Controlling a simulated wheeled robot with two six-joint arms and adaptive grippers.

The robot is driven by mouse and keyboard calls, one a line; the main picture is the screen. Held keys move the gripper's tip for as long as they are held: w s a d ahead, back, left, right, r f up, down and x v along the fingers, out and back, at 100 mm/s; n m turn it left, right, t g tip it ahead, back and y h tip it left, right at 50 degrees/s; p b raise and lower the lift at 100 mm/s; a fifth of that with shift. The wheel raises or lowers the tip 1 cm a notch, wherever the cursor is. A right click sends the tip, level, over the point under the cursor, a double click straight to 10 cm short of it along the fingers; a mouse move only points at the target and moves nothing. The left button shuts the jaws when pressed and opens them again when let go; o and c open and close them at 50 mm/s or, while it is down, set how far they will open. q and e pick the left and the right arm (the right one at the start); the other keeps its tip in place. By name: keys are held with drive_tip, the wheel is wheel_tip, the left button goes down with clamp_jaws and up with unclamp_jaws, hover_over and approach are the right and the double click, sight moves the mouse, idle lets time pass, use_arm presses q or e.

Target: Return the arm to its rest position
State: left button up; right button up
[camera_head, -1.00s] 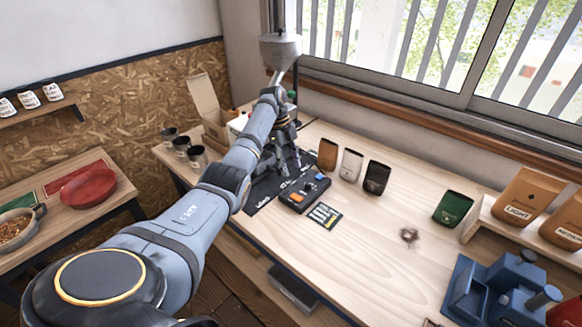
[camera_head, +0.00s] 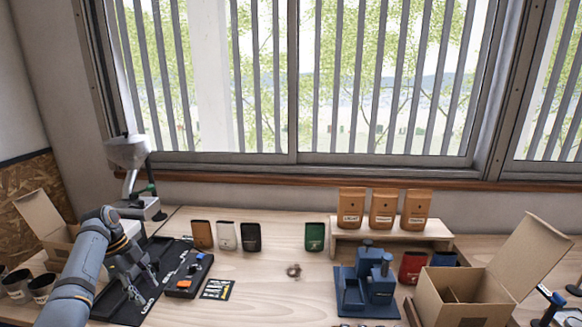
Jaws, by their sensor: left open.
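My left arm (camera_head: 83,262) is grey-blue and comes in from the lower left. My left gripper (camera_head: 146,284) is open and empty, over the black mat (camera_head: 118,308) at the left of the wooden table. It is just left of a dark control box with an orange button (camera_head: 183,289). I cannot tell how high it is above the mat. My right gripper is not in view.
A grey grinder (camera_head: 127,152) stands behind the gripper, with an open carton (camera_head: 42,218) and dark cups (camera_head: 41,287) to its left. Small pouches (camera_head: 226,236), a blue fixture (camera_head: 368,285) and a cardboard box (camera_head: 470,300) stand further right. The middle table is mostly clear.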

use_arm(q)
drive_tip(key=s+d+f+n+t+y, duration=0.1)
drive_tip(key=s+d+f+n+y, duration=0.1)
drive_tip(key=s+d+f+n, duration=0.45)
drive_tip(key=s+d+f+n+y, duration=0.25)
drive_tip(key=s+f, duration=0.35)
drive_tip(key=f, duration=0.4)
drive_tip(key=s+d+r+n+t, duration=0.2)
drive_tip(key=s+d+n, duration=0.25)
drive_tip(key=s, duration=0.35)
drive_tip(key=s+d+r+n+t, duration=0.1)
drive_tip(key=s+d+r+n, duration=0.15)
drive_tip(key=s+n, duration=0.45)
drive_tip(key=s+a+f+m+g, duration=0.1)
drive_tip(key=s+f, duration=0.1)
drive_tip(key=f, duration=1)
drive_tip(key=s+a+f+m, duration=0.1)
drive_tip(key=f, duration=1.2)
drive_tip(key=s+a+f+g, duration=0.1)
drive_tip(key=s+f, duration=1.6)
drive_tip(key=s, duration=0.2)
drive_tip(key=shift+s+a+f+g, duration=0.25)
drive_tip(key=shift+f+g, duration=0.05)
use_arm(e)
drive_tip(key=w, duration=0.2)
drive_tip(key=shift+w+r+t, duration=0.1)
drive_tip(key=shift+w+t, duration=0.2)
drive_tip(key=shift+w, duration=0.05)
